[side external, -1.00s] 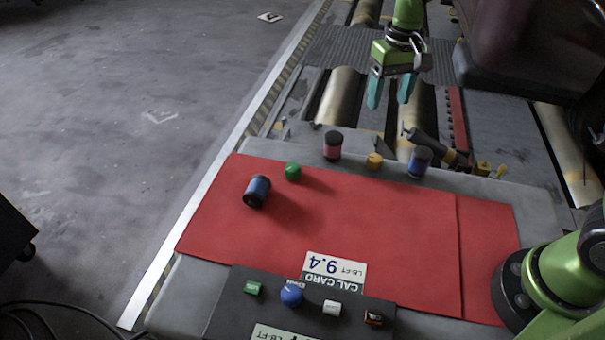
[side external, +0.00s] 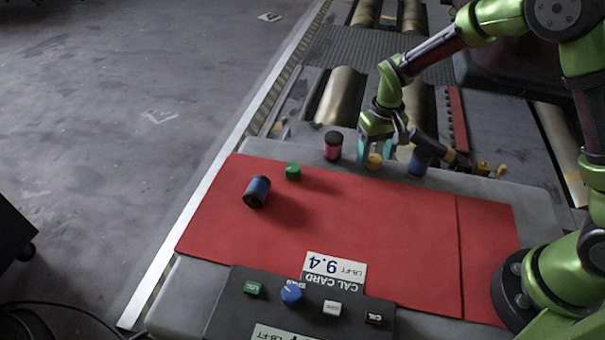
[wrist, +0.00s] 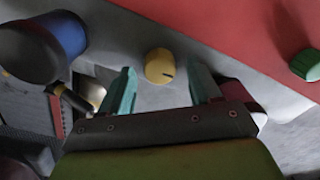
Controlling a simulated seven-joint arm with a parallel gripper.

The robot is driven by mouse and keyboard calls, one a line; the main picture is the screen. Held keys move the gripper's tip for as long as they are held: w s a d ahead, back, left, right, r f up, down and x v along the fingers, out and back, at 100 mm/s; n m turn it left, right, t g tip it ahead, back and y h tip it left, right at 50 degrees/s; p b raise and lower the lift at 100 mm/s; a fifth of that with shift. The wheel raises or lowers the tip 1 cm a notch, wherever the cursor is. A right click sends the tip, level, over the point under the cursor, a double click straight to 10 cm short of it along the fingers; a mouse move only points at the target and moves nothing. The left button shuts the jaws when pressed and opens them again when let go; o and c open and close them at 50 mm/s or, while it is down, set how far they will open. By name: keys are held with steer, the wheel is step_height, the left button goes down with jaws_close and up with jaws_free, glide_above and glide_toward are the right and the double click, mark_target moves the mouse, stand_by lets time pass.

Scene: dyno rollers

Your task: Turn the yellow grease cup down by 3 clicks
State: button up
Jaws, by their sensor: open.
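The yellow grease cup (side external: 374,161) is a small round knob at the back edge of the red mat. In the wrist view the yellow cup (wrist: 159,66) shows a dark mark on its right side and lies beyond and between my fingertips. My gripper (side external: 376,150) is open and low, just behind the cup in the side view. In the wrist view its teal fingers (wrist: 160,80) stand apart, one to each side of the cup. I see no contact with the cup. Part of the cup's surroundings is hidden by the fingers in the side view.
A red-and-black cylinder (side external: 333,145) stands left of the cup, and a blue-and-black cylinder (side external: 420,161) stands close to its right. The red mat's (side external: 380,225) middle is clear.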

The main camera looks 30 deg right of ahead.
steer(key=shift+f, duration=0.4)
steer(key=shift+c, duration=0.3)
steer(key=c, duration=1)
steer(key=shift+m, duration=0.3)
steer(key=m, duration=0.3)
steer(key=shift+m, duration=2.1)
